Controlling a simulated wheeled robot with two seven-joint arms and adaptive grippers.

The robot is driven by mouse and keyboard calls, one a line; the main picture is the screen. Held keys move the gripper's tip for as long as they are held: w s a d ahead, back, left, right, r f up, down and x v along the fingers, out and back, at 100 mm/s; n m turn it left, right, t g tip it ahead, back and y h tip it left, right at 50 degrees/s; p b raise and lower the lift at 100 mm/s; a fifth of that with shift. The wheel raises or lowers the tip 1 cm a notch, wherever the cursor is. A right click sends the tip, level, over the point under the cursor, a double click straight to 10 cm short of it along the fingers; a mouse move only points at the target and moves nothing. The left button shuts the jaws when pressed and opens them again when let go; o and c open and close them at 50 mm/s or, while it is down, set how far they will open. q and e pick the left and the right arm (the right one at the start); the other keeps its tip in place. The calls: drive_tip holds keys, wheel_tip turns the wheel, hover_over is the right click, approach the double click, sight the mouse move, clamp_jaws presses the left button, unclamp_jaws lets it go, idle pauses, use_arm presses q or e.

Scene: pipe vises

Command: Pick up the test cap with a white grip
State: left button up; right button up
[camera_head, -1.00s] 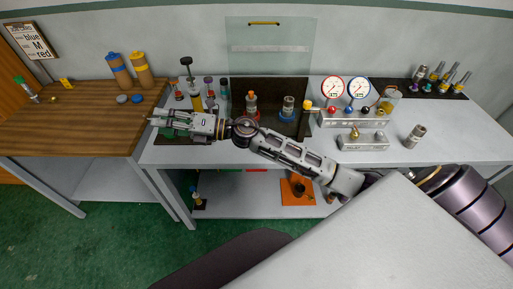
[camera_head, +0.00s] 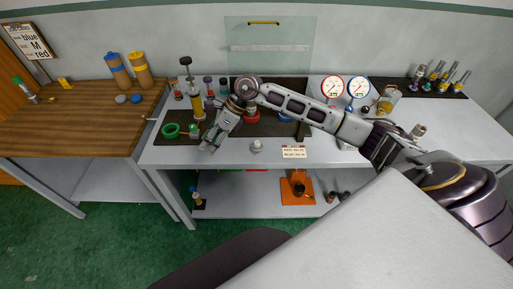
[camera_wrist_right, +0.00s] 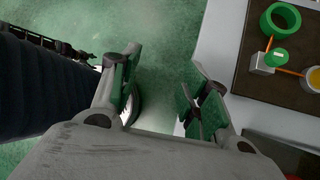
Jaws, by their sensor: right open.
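A small pale grey-white knob-like piece (camera_head: 257,147) stands near the front edge of the grey bench. It may be the test cap with a white grip, but it is too small to be sure. My right gripper (camera_head: 209,143) is to its left, apart from it, pointing down and towards the bench front. In the wrist view the right gripper (camera_wrist_right: 162,92) has its fingers spread, with green floor between them. A white shape there is partly hidden by the left finger, and I cannot tell what it is. My left gripper is not in view.
A green ring (camera_head: 171,130) lies on the dark mat left of the gripper and also shows in the wrist view (camera_wrist_right: 268,28). A label card (camera_head: 294,153) is at the bench front. Gauges (camera_head: 358,87) stand behind my right arm. An orange stand (camera_head: 297,187) is on the lower shelf.

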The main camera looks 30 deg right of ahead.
drive_tip(key=d+r+g+h, duration=0.1)
drive_tip(key=d+h, duration=0.7)
drive_tip(key=d, duration=1.2)
drive_tip(key=shift+w+r, duration=0.25)
drive_tip(key=shift+w, duration=0.15)
drive_tip(key=shift+a, duration=0.1)
drive_tip(key=p, duration=0.1)
hover_over(257, 142)
drive_tip(key=d, duration=0.1)
drive_tip(key=shift+f, duration=4.35)
drive_tip(key=shift+f, duration=0.1)
drive_tip(key=shift+a+f+p, duration=0.25)
drive_tip(key=shift+f+p, duration=0.25)
drive_tip(key=shift+f, duration=0.05)
drive_tip(key=f, duration=0.2)
drive_tip(key=shift+a+f+p, duration=0.2)
drive_tip(key=shift+f+p, duration=0.1)
drive_tip(key=shift+p, duration=0.1)
drive_tip(key=shift+f, duration=0.65)
